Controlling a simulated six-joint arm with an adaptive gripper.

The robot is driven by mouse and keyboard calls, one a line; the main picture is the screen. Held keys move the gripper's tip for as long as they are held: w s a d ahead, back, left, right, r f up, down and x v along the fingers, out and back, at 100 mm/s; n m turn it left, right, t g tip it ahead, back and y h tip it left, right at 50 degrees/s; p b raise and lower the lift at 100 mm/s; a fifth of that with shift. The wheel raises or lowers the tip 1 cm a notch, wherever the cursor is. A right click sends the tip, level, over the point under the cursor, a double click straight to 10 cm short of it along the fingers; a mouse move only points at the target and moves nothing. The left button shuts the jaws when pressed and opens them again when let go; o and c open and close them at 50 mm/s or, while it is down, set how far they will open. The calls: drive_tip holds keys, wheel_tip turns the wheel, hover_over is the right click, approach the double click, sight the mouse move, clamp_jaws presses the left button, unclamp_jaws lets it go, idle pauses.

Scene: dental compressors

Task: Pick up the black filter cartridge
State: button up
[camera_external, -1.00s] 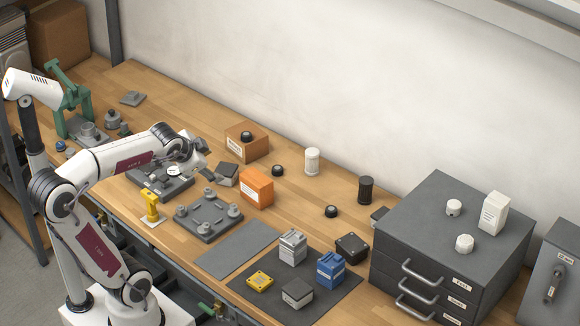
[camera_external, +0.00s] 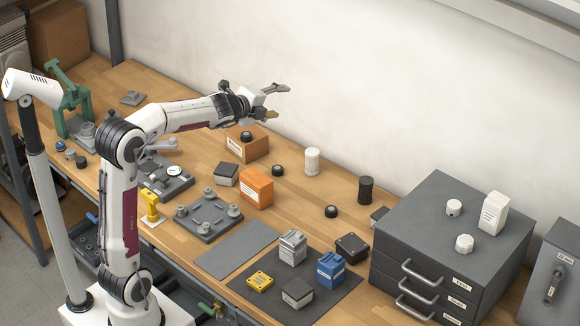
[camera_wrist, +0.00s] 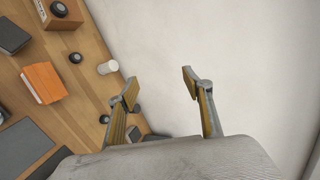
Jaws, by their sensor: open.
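The black filter cartridge (camera_external: 366,190), a dark upright cylinder, stands on the wooden bench just left of the grey drawer cabinet. In the external view my gripper (camera_external: 279,101) is raised high above the bench, left of the cartridge and well apart from it. Its fingers point right. The wrist view shows my gripper (camera_wrist: 160,85) with fingers spread, nothing between them, and blank wall beyond. In that view the cartridge is not clearly visible; the left finger covers part of the bench there.
A white cylinder (camera_external: 312,161) and low black knobs (camera_external: 331,211) stand left of the cartridge. The drawer cabinet (camera_external: 440,225) rises close on its right, the wall behind. An orange box (camera_external: 256,187) and a brown box (camera_external: 262,146) stand further left. A dark mat (camera_external: 330,303) holds several parts.

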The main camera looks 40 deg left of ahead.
drive_tip(key=w+d+f+m+h, duration=0.3)
drive_tip(key=w+f+m, duration=0.1)
drive_tip(key=w+m, duration=0.3)
drive_tip(key=w+d+f+m+h, duration=0.3)
drive_tip(key=w+d+f+m, duration=0.15)
drive_tip(key=w+m, duration=0.3)
wheel_tip(320, 180, down, 9)
drive_tip(key=w+d+m+g+h, duration=0.2)
drive_tip(key=w+d+m+h, duration=0.1)
drive_tip(key=m, duration=0.3)
drive_tip(key=m+g+h, duration=0.3)
drive_tip(key=m, duration=0.4)
approach(366, 180)
drive_tip(key=shift+w+d+f, duration=0.25)
drive_tip(key=shift+d+f, duration=0.2)
drive_tip(key=shift+f, duration=0.05)
drive_tip(key=shift+w+d+f, duration=0.25)
drive_tip(key=shift+d+f, duration=0.2)
drive_tip(key=shift+x, duration=1.35)
drive_tip(key=shift+w+d, duration=0.1)
drive_tip(key=shift+w, duration=0.05)
drive_tip(key=shift+x, duration=2.4)
